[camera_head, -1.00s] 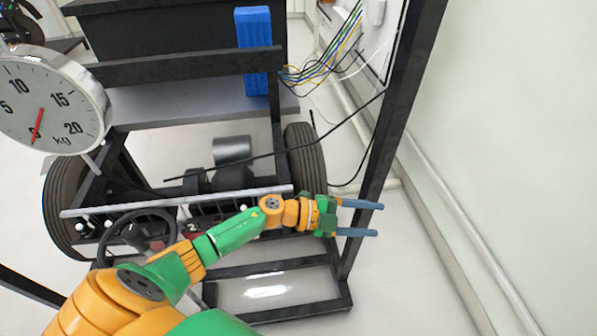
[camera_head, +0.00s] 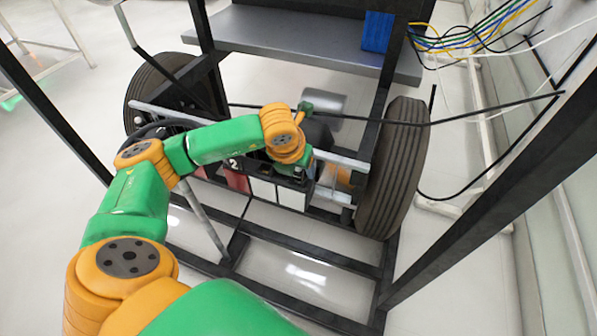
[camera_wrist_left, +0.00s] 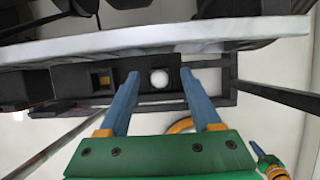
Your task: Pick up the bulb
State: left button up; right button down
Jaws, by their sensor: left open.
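The bulb (camera_wrist_left: 159,78) shows in the left wrist view as a small white round top, set in a dark slotted bar. My left gripper (camera_wrist_left: 159,88) is open, with its two blue fingers on either side of the bulb in that view; nothing is between them, and I cannot tell how far beyond the tips the bulb lies. In the head view my left gripper (camera_head: 298,172) is at the front of the chassis, its fingers hidden. I do not make out the bulb there. A green and orange part with a blue tip, likely my right gripper (camera_wrist_left: 258,150), shows at the lower right.
A pale metal rail (camera_wrist_left: 150,40) crosses above the bulb in the wrist view. Black frame posts (camera_head: 500,215) flank the rig. A blue block (camera_head: 377,32) is behind.

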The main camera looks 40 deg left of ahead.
pick_arm(q)
grip_shut()
jog(key=shift+r, duration=0.1)
